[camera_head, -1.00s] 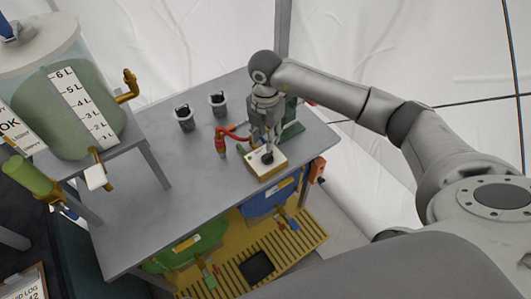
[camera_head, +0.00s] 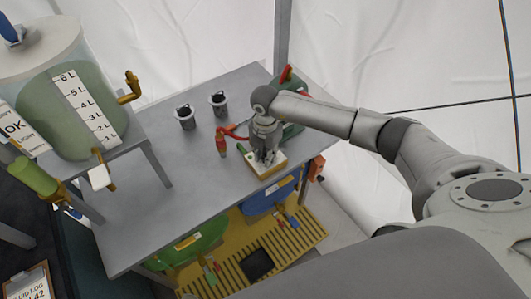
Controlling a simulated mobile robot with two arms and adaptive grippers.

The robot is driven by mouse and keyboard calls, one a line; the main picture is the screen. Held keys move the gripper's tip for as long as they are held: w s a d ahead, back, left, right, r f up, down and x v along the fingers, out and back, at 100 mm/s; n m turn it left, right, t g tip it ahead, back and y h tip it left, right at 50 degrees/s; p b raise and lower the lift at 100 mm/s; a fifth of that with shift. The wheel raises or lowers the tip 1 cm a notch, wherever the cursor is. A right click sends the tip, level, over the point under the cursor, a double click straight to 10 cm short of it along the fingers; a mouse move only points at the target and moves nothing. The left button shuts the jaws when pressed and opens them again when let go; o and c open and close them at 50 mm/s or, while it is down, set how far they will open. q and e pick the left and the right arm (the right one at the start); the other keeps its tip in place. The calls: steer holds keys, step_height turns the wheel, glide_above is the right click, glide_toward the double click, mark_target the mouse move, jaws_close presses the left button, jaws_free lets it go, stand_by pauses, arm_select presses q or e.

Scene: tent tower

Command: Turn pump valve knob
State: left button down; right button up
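A small white box with a yellow side (camera_head: 271,173) stands near the right front edge of the grey table; the knob on its top is hidden behind my gripper. My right gripper (camera_head: 265,158) points down at the top of this box, with its fingertips at or just over it. I cannot tell whether the fingers are closed on the knob. A green pump body (camera_head: 291,131) stands right behind the gripper, partly covered by my arm. My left gripper is not in view.
A red bottle-like fitting (camera_head: 221,143) with a red hose stands left of the box. Two grey cups (camera_head: 186,118) stand farther left on the table (camera_head: 160,200). A large tank (camera_head: 60,110) is at left. Blue and green containers sit below on a yellow slatted platform (camera_head: 290,245).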

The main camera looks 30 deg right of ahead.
jaws_close()
steer(key=shift+n, duration=0.4)
steer(key=n+b, duration=0.2)
steer(key=n, duration=0.1)
steer(key=shift+s+d+f+n+b, duration=0.1)
steer(key=shift+d+n+b, duration=0.1)
steer(key=shift+n+b, duration=0.15)
steer(key=n+b, duration=0.1)
steer(key=n, duration=0.1)
steer(key=n+b, duration=0.2)
steer(key=n, duration=0.1)
steer(key=shift+s+d, duration=0.15)
steer(key=shift+d+n+b, duration=0.1)
steer(key=shift+n+b, duration=0.6)
steer(key=shift+n, duration=0.35)
steer(key=shift+r, duration=0.2)
steer(key=shift+o, duration=2)
jaws_free()
